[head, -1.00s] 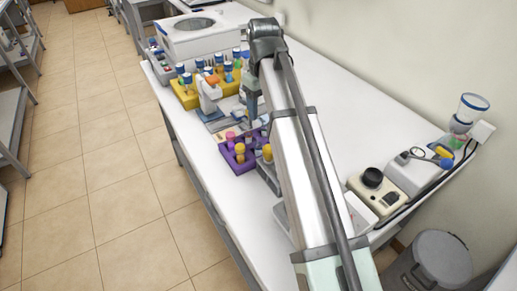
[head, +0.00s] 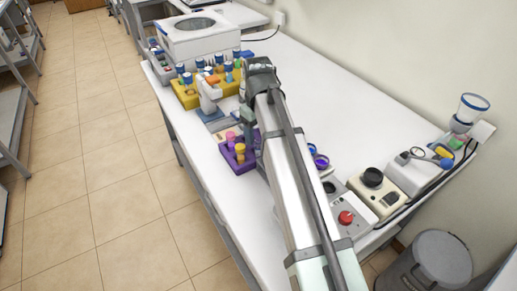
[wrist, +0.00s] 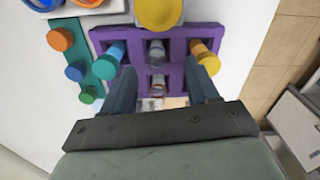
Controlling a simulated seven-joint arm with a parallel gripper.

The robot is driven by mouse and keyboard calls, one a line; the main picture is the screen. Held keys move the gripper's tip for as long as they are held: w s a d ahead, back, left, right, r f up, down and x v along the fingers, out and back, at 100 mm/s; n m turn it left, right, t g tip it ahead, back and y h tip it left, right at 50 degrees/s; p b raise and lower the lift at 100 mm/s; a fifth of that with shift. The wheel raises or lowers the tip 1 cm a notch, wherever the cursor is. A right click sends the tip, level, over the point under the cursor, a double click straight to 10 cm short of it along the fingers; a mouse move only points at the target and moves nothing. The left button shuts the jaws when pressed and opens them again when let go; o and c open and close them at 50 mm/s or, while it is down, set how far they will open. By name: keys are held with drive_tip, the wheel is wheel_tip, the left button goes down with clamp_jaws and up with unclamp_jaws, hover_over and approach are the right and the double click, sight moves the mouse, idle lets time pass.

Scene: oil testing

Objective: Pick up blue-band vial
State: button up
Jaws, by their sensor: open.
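A purple rack (wrist: 178,76) lies under my gripper in the wrist view; its left part shows beside my arm in the head view (head: 232,166). Two small clear vials stand in its middle column. The upper vial (wrist: 157,51) looks bluish and the lower vial (wrist: 158,86) has a reddish band. I cannot tell surely which carries a blue band. My gripper (wrist: 161,88) is open, with its fingers on either side of this column and nothing visibly gripped. Blue-capped (wrist: 109,59) and yellow-capped (wrist: 206,57) tubes stand at the rack's left and right. My arm hides part of the rack in the head view.
In the head view, a yellow rack (head: 186,98) with blue-capped bottles stands farther back.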

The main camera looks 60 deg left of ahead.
sight(259, 140)
drive_tip(key=shift+w+a+f, duration=0.1)
drive_tip(key=shift+w+f, duration=0.05)
drive_tip(key=shift+f, duration=1.05)
drive_tip(key=shift+w+a+f, duration=0.1)
drive_tip(key=shift+f, duration=1.05)
drive_tip(key=shift+c, duration=0.2)
clamp_jaws()
